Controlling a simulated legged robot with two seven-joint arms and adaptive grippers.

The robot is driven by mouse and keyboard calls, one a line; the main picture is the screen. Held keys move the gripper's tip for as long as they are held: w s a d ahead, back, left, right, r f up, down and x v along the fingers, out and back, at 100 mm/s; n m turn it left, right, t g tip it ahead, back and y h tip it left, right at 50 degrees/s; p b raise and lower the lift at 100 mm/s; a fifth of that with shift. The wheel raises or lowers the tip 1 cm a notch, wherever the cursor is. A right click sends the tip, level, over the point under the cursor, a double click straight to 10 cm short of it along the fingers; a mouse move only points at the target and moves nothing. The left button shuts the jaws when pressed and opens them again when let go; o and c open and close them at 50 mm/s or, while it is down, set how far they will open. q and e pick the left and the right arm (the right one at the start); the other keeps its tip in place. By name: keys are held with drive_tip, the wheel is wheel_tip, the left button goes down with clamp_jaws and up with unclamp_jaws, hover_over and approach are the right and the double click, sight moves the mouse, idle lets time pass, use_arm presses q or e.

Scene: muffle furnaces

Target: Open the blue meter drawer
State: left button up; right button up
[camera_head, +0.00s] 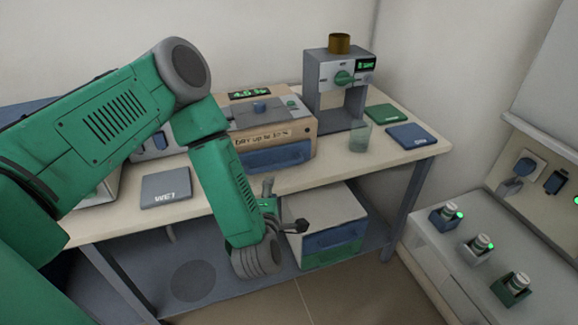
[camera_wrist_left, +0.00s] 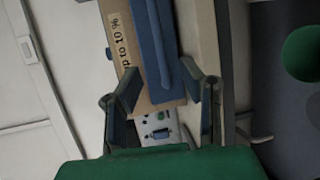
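The meter (camera_head: 262,110) is a tan box on the table with a small green display on top and a "DRY up to 10 %" label on its front. Its blue drawer (camera_head: 278,158) looks closed below the label. The drawer also shows in the left wrist view (camera_wrist_left: 148,40), with its long bar handle (camera_wrist_left: 182,62) partly beyond my fingers. My left gripper (camera_head: 285,207) is in front of the table edge, below and apart from the drawer. Its two fingers (camera_wrist_left: 166,98) are spread with nothing between them. My right gripper is not in view.
A grey-white cabinet (camera_head: 322,212) with blue and green drawers stands on the lower shelf. A grey pad (camera_head: 165,187) lies left.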

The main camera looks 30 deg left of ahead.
sight(277, 167)
use_arm(q)
drive_tip(key=x, duration=1)
drive_tip(key=shift+w, duration=0.45)
drive_tip(key=shift+w+a+f, duration=0.15)
drive_tip(key=shift+w+a, duration=0.1)
drive_tip(key=shift+w, duration=0.2)
drive_tip(key=shift+a, duration=0.25)
